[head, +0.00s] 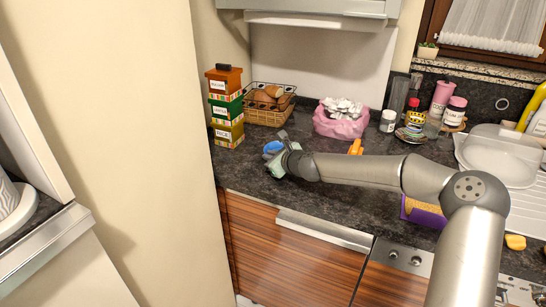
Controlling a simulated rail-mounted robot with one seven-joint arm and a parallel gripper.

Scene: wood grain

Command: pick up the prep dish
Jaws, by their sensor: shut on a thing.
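A small blue dish (272,147), which looks like the prep dish, shows at the far side of my gripper's fingers over the dark counter (245,173). My gripper (275,157) points left near the counter's left end and is shut on the dish. A pale green patch shows at the near side of the gripper; I cannot tell what it is. The gripper hides part of the dish, and I cannot tell whether the dish touches the counter.
Stacked colourful boxes (226,108) and a bread basket (268,104) stand behind to the left. A pink bag (340,124) stands behind my arm. Jars and bottles (441,97) and a sink (497,155) are to the right. The counter's left front is clear.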

